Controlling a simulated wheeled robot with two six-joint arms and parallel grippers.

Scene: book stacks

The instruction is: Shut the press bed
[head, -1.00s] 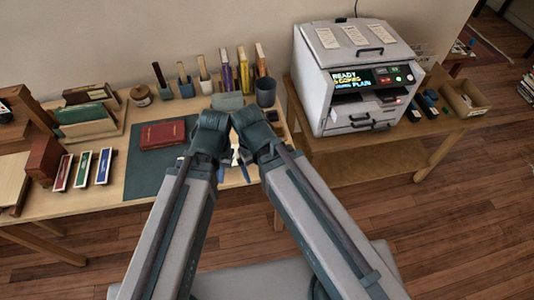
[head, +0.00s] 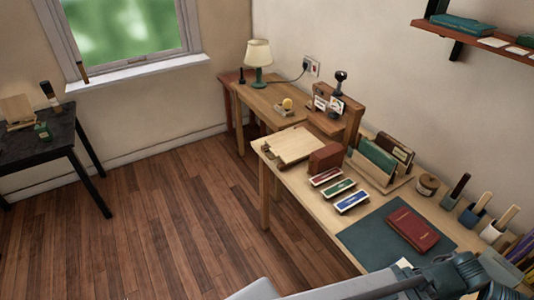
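I cannot make out for certain which thing is the press bed. My arm links show at the bottom right, over the bench's front edge. Neither gripper shows, and both are well away from the board.
The long bench holds a dark red block (head: 325,158), three coloured slim boxes (head: 338,188), a book rack (head: 380,163) and a red book (head: 412,229) on a green mat (head: 370,243). A black table (head: 50,145) stands far left. The wooden floor (head: 165,225) between is clear.

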